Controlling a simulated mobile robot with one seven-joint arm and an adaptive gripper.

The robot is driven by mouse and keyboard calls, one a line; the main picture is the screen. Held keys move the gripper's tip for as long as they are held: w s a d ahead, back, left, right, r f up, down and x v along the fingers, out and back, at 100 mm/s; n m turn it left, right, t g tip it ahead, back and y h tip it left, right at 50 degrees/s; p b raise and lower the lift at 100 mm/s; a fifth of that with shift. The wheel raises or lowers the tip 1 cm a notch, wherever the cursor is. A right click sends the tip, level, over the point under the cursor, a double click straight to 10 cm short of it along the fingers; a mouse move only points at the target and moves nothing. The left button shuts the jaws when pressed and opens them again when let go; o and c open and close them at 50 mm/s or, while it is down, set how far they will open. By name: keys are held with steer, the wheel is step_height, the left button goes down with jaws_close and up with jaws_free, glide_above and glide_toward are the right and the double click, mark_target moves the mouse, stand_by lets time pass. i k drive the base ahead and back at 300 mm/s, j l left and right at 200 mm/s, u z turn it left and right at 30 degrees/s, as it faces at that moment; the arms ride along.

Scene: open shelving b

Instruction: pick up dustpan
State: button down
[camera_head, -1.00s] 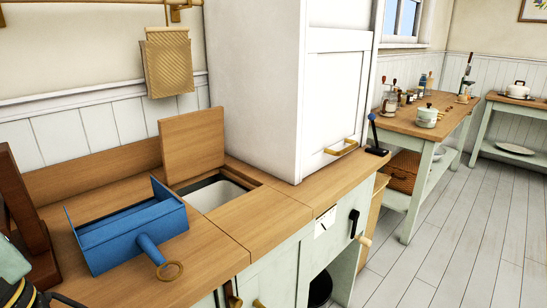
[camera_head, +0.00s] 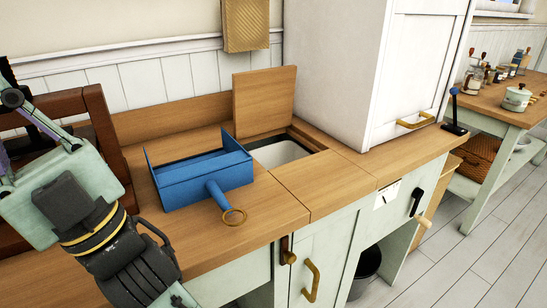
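The blue dustpan (camera_head: 200,178) lies on the wooden countertop (camera_head: 270,215), left of an open bin hatch. Its short blue handle (camera_head: 217,196) points toward the front edge and ends in a gold-coloured ring (camera_head: 234,217). Nothing holds or touches it. My arm stands at the left of the view, with a pale green casing and dark joints. What seems to be my gripper (camera_head: 38,112) is at the far upper left, partly cut off by the frame edge, apart from and left of the dustpan. Its opening cannot be made out.
A raised wooden lid (camera_head: 264,102) stands behind the bin opening (camera_head: 279,152). A tall white cabinet (camera_head: 350,70) rises to the right. A brown wooden frame (camera_head: 108,140) stands behind my arm. A woven item (camera_head: 246,25) hangs above. Counter around the dustpan's front is clear.

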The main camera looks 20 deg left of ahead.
mark_target(180, 183)
steer(key=i+l, duration=0.1)
steer(key=l, duration=0.75)
steer(key=i+l, duration=0.15)
steer(key=l, duration=0.3)
steer(key=l+u, duration=0.15)
steer(key=u, duration=0.2)
steer(key=l+u, duration=0.15)
steer(key=u, duration=0.25)
steer(key=l+u, duration=0.2)
steer(key=u, duration=1.35)
